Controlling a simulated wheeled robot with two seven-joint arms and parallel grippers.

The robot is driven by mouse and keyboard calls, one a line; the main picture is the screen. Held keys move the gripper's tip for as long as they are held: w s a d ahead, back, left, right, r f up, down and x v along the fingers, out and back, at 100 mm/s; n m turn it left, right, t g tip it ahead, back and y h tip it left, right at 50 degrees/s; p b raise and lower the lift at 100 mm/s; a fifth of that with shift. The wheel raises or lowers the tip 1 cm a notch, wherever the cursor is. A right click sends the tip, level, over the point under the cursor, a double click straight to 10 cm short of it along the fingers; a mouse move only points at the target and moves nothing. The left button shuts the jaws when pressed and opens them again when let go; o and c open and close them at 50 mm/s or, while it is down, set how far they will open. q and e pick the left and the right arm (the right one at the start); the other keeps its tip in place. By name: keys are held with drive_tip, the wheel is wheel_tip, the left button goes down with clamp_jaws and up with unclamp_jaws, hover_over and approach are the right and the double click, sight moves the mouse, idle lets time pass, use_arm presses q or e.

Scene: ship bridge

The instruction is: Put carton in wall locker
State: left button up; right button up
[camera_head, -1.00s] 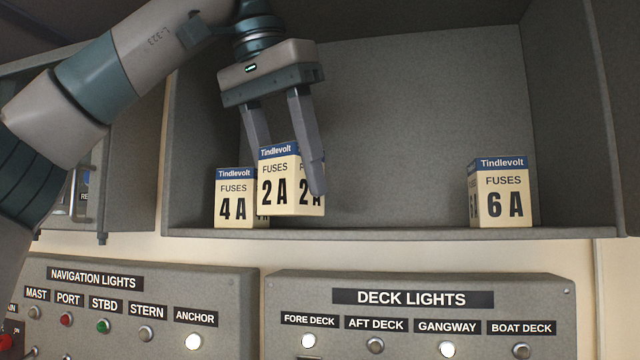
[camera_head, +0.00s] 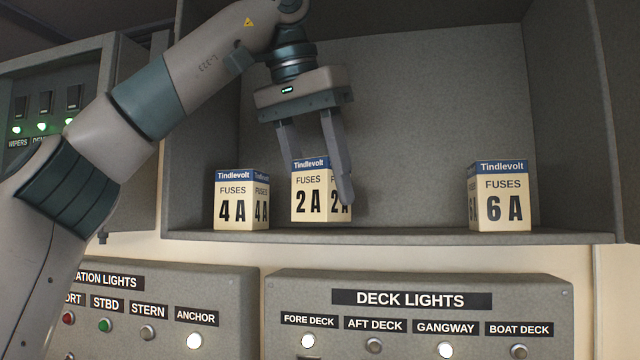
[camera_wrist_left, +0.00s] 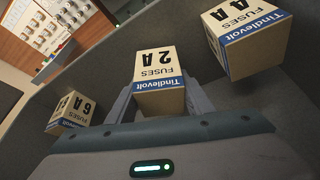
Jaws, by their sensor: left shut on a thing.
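The carton labelled 2 A (camera_head: 308,195) is cream with a blue Tindlevolt band. My left gripper (camera_head: 334,180) is shut on it, with the fingers coming down from above. The carton is upright inside the grey wall locker (camera_head: 400,237), between two other cartons. Its bottom looks slightly above the locker floor. In the left wrist view the 2 A carton (camera_wrist_left: 157,65) sits between the fingers. My right gripper is not in view.
A 4 A carton (camera_head: 235,203) stands at the locker's left and a 6 A carton (camera_head: 503,200) at its right. The floor between 2 A and 6 A is free. A deck lights panel (camera_head: 420,300) is below, and a switch box (camera_head: 45,115) at left.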

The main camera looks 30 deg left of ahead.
use_arm(q)
drive_tip(key=shift+a+f, duration=0.1)
drive_tip(key=shift+f, duration=0.35)
drive_tip(key=shift+s+a, duration=0.1)
drive_tip(key=shift+s, duration=0.1)
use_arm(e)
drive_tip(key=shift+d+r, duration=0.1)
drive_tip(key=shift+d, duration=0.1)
use_arm(q)
drive_tip(key=shift+f, duration=0.15)
drive_tip(key=o, duration=1.3)
drive_tip(key=shift+w, duration=0.15)
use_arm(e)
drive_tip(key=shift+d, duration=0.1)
